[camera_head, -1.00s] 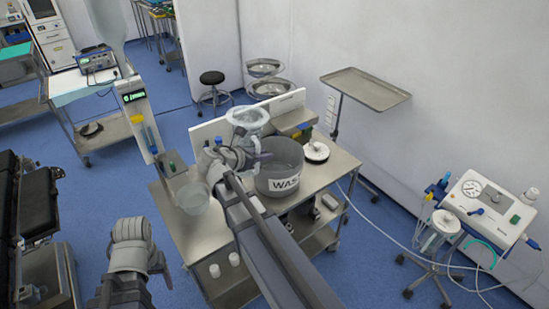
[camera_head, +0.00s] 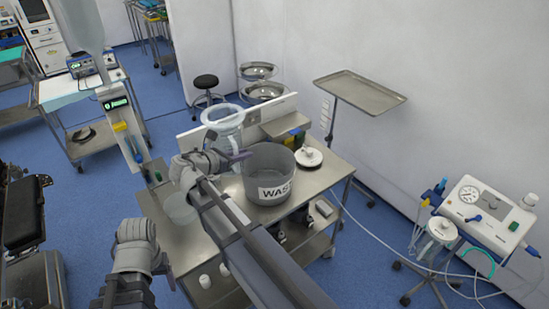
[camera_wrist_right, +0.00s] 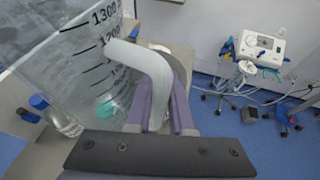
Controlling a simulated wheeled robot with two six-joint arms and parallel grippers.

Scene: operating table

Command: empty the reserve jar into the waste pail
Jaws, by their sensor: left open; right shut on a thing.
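The reserve jar (camera_head: 222,119), clear with a wide rim, is held up behind and left of the waste pail's opening. In the right wrist view the jar (camera_wrist_right: 85,65) shows black graduation marks and a pale curved handle (camera_wrist_right: 157,75); I see no clear liquid level. My right gripper (camera_head: 236,158) is shut on that handle, which is between its purple fingers (camera_wrist_right: 162,105). The grey waste pail (camera_head: 267,190), labelled WAS…, stands upright on the cart. My left gripper (camera_head: 137,232) is at lower left, away from both; its fingers are hard to make out.
A clear bowl-like vessel (camera_head: 180,208) stands on the cart top (camera_head: 205,238) at left. A white round lid (camera_head: 308,158) lies right of the pail. A low panel (camera_head: 190,137) edges the cart's back. A suction unit (camera_head: 484,212) stands far right, with hoses on the floor.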

